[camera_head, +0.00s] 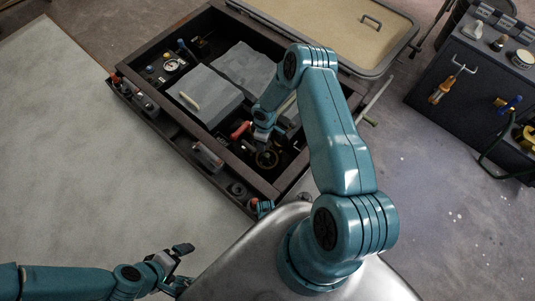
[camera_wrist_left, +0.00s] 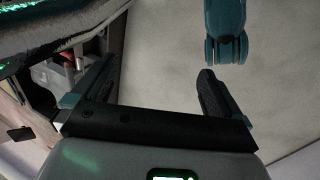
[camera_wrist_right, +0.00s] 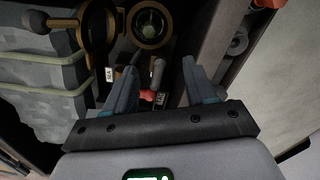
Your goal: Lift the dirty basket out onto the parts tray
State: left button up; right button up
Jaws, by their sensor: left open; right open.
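A round brass-rimmed fitting (camera_head: 267,158) with a dark inside sits in the right end of the open floor box; it may hold the dirty basket. It also shows at the top of the right wrist view (camera_wrist_right: 152,27). My right gripper (camera_head: 263,135) reaches into the box beside this fitting. In its wrist view the jaws (camera_wrist_right: 159,66) are open, with a red-handled part (camera_wrist_right: 148,95) seen between them and nothing clearly gripped. My left gripper (camera_head: 184,266) is open and empty over the pale floor, outside the box. I cannot pick out the parts tray with certainty.
The box's dark wooden rim (camera_head: 190,120) surrounds grey blocks (camera_head: 205,95) and small fittings. A narrow ledge along its near side holds several small parts. A tan hatch panel (camera_head: 335,25) lies behind. A dark cabinet (camera_head: 470,80) stands right. Pale floor at left is clear.

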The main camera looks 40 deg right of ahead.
jog(key=f+b, duration=0.1)
jog(key=f, duration=0.3)
jog(key=d+f+b, duration=0.1)
jog(key=f+b, duration=0.1)
jog(key=f, duration=0.2)
jog(key=f+b, duration=0.1)
jog(key=f, duration=0.3)
jog(key=shift+d+f+b, duration=0.1)
jog(key=shift+d+b, duration=0.15)
jog(key=shift+b, duration=0.05)
notch_tip(320, 180, down, 5)
jog(key=b, duration=0.3)
jog(key=shift+w+f, duration=0.1)
jog(key=shift+w, duration=0.05)
pick_arm(q)
notch_tip(320, 180, down, 8)
jog(key=w+a, duration=0.1)
jog(key=shift+w+a+r+n+t, duration=0.2)
jog(key=shift+w+a+n+t, duration=0.1)
jog(key=shift+w+t, duration=0.1)
jog(key=shift+s+d, duration=0.1)
pick_arm(e)
grip_shut()
